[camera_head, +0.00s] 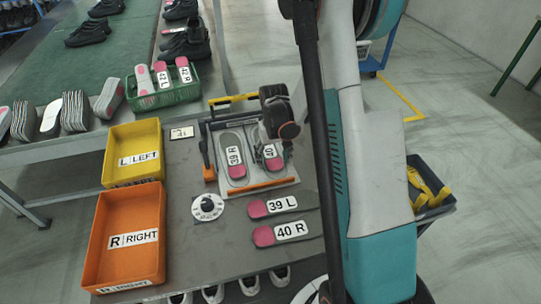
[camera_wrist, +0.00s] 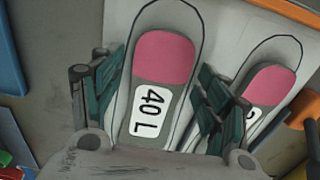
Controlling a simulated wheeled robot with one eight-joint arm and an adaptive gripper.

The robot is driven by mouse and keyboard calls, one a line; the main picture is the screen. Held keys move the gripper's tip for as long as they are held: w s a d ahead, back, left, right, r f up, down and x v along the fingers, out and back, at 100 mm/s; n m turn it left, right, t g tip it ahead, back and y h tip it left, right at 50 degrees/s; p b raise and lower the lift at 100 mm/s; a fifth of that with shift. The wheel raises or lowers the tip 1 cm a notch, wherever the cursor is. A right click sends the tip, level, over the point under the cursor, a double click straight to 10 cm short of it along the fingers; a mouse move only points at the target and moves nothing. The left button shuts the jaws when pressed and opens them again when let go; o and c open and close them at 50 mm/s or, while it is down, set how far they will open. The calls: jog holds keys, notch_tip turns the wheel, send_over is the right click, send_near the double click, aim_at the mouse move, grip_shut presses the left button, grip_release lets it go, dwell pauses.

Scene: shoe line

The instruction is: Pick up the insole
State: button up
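A grey insole with a pink heel, labelled 40 L (camera_wrist: 150,110), lies in an outlined slot of a light fixture board (camera_head: 205,140). In the head view this insole (camera_head: 271,158) is partly covered by my gripper (camera_head: 277,128). In the wrist view my gripper (camera_wrist: 160,90) is open, one finger on each side of the insole, with gaps to it. A second insole, labelled 39 R (camera_head: 234,155), lies in the slot beside it; it also shows in the wrist view (camera_wrist: 268,88), its label partly hidden by a finger. Loose insoles 39 L (camera_head: 282,204) and 40 R (camera_head: 287,232) lie on the table.
A yellow LEFT bin (camera_head: 133,153) and an orange RIGHT bin (camera_head: 130,238) stand empty at the table's left. A black-and-white dial (camera_head: 207,207) sits in front of the fixture. A green basket (camera_head: 160,96) holds insoles behind. Orange parts flank the fixture.

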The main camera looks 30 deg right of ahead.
jog(key=c, duration=0.6)
jog(key=shift+c, duration=0.2)
